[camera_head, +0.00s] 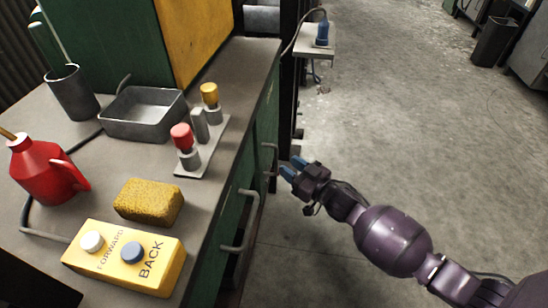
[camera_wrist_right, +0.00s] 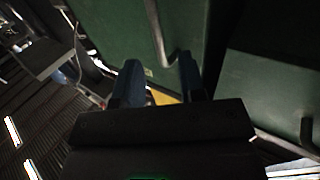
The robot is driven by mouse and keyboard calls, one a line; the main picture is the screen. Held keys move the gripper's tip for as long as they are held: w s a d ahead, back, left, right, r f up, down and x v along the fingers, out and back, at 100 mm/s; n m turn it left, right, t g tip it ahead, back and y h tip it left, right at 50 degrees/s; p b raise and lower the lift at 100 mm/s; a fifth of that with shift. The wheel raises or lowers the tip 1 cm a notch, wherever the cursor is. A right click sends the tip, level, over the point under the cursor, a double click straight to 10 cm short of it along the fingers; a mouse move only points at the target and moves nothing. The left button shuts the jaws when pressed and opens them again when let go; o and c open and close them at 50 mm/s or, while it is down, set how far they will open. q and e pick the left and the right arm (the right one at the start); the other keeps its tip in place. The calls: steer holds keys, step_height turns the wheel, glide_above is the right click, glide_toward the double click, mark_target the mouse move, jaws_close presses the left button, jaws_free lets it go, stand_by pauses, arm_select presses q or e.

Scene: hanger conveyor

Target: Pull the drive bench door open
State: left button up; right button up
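The drive bench (camera_head: 205,225) stands at the left with green doors on its side. Two grey bar handles stand out from the doors: a far handle (camera_head: 272,160) and a near handle (camera_head: 245,222). My right gripper (camera_head: 291,167), with blue fingers, is just to the right of the far handle. In the right wrist view, the fingers (camera_wrist_right: 158,80) are open with nothing between them. One handle (camera_wrist_right: 155,30) lies ahead of the gap, its bent end close to the right finger; I cannot tell whether they touch. Another handle (camera_wrist_right: 307,130) shows at the right. My left gripper is not in view.
The bench top holds a red can (camera_head: 50,172), a sponge (camera_head: 148,202), a yellow button box (camera_head: 125,257), a metal tray (camera_head: 142,113) and a panel with red and yellow knobs (camera_head: 203,145). The floor (camera_head: 420,130) right of the bench is clear.

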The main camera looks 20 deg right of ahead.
mark_target(277, 159)
steer(key=b+x, duration=0.1)
steer(key=x, duration=0.3)
steer(key=shift+w+a+f, duration=0.1)
steer(key=shift+w+f, duration=0.1)
steer(key=shift+w, duration=0.05)
steer(key=shift+w+a+r+b, duration=0.1)
steer(key=shift+w+b, duration=0.05)
steer(key=shift+w, duration=0.2)
steer(key=shift+w+a+r+b, duration=0.1)
steer(key=shift+w+a+b, duration=0.05)
steer(key=shift+w, duration=0.2)
jaws_close()
